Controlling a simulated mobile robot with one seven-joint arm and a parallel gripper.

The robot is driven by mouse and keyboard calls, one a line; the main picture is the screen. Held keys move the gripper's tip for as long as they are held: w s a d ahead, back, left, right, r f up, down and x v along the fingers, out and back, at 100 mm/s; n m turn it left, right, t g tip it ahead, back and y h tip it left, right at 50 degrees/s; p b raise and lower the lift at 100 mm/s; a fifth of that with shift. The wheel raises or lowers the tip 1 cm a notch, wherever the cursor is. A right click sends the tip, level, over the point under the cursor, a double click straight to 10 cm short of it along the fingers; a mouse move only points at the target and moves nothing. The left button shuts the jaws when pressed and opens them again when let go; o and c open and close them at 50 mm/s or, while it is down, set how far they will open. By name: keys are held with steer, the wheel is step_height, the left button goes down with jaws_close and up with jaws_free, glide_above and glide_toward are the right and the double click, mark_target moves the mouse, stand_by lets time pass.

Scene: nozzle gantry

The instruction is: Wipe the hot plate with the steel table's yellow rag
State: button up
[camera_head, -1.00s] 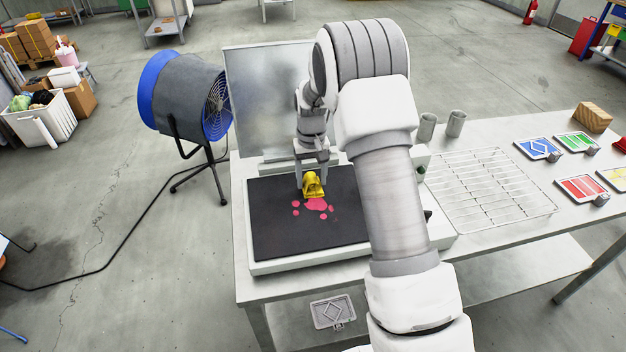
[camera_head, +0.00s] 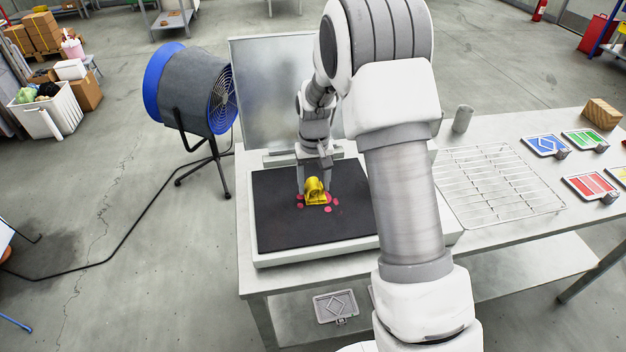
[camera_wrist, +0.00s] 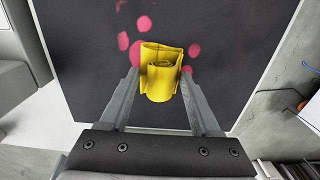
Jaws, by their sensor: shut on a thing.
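The yellow rag (camera_head: 317,192) is folded and held between the fingertips of my gripper (camera_head: 315,178). It sits low over the dark top of the hot plate (camera_head: 275,230), on or just above the red stain. Red spots (camera_head: 333,202) show around the rag. In the wrist view, the rag (camera_wrist: 162,75) is between the two fingers of my gripper (camera_wrist: 160,88), and red spots (camera_wrist: 144,23) lie to its left, above and right. I cannot tell how much stain is under the rag. The hot plate stands on the steel table (camera_head: 590,130).
A metal splash panel (camera_head: 265,90) stands behind the hot plate. A wire rack (camera_head: 500,190) lies to its right, with a grey cup (camera_head: 462,119) behind. A blue-rimmed fan (camera_head: 190,90) stands left of the table.

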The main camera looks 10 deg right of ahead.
mark_target(320, 216)
steer(key=shift+s, duration=1.7)
steer(key=shift+s+f+b, duration=0.1)
steer(key=shift+s+b, duration=0.5)
steer(key=shift+s, duration=1.3)
steer(key=shift+a, duration=0.8)
steer(key=shift+w+p, duration=0.65)
steer(key=shift+w, duration=5.1)
steer(key=shift+p, duration=0.3)
steer(key=shift+r+p, duration=1.75)
steer(key=shift+r, duration=1.25)
steer(key=shift+r, duration=0.1)
